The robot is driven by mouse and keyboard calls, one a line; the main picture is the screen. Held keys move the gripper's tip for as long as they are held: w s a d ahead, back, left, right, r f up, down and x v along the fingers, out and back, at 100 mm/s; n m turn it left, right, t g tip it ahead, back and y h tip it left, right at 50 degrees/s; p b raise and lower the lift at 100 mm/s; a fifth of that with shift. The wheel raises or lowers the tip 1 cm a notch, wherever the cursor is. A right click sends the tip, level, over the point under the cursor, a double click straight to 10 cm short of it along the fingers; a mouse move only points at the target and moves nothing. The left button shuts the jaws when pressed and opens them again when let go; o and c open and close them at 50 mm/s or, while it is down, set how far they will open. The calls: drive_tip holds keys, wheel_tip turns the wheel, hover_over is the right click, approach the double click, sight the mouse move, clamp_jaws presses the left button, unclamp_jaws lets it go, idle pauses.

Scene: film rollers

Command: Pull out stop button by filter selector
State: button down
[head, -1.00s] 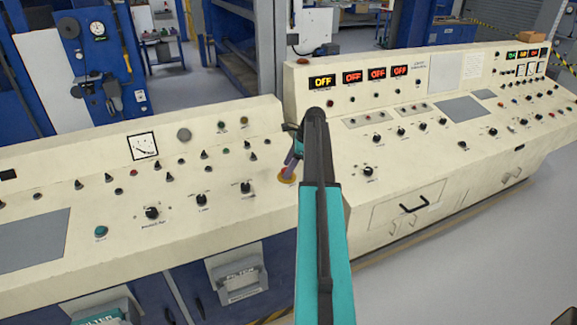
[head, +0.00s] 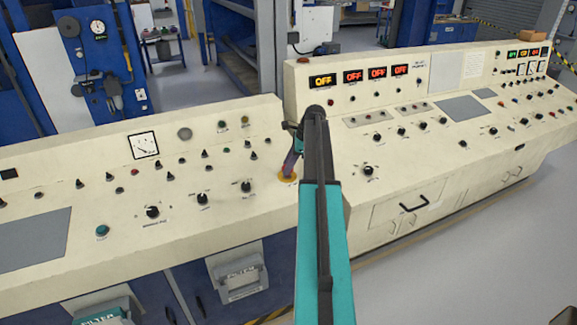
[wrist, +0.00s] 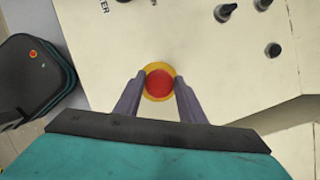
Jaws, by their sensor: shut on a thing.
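The stop button (wrist: 159,84) is a red mushroom button on a yellow ring on the cream console. In the wrist view it sits between the two fingertips of my gripper (wrist: 160,95), one finger on each side. In the head view my gripper (head: 290,165) points down at the yellow ring (head: 288,177), and the red button is mostly hidden behind the fingers. My gripper is shut on the stop button. I cannot tell how far the button stands out. The filter selector is likely one of the black knobs (head: 246,187) left of the button; its label is unreadable.
The console (head: 240,215) carries many black knobs and toggles around the button. A second console section (head: 430,170) with lit OFF displays (head: 353,76) angles away to the right. The air above both panels is mostly clear.

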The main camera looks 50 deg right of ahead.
drive_tip(key=shift+r, duration=0.2)
drive_tip(key=c, duration=1.2)
unclamp_jaws()
drive_tip(key=shift+r, duration=0.1)
drive_tip(key=shift+o, duration=0.2)
drive_tip(key=shift+s, duration=0.1)
drive_tip(key=b+v, duration=0.4)
drive_tip(key=v, duration=0.9)
drive_tip(key=shift+r, duration=0.3)
drive_tip(key=shift+d, duration=0.15)
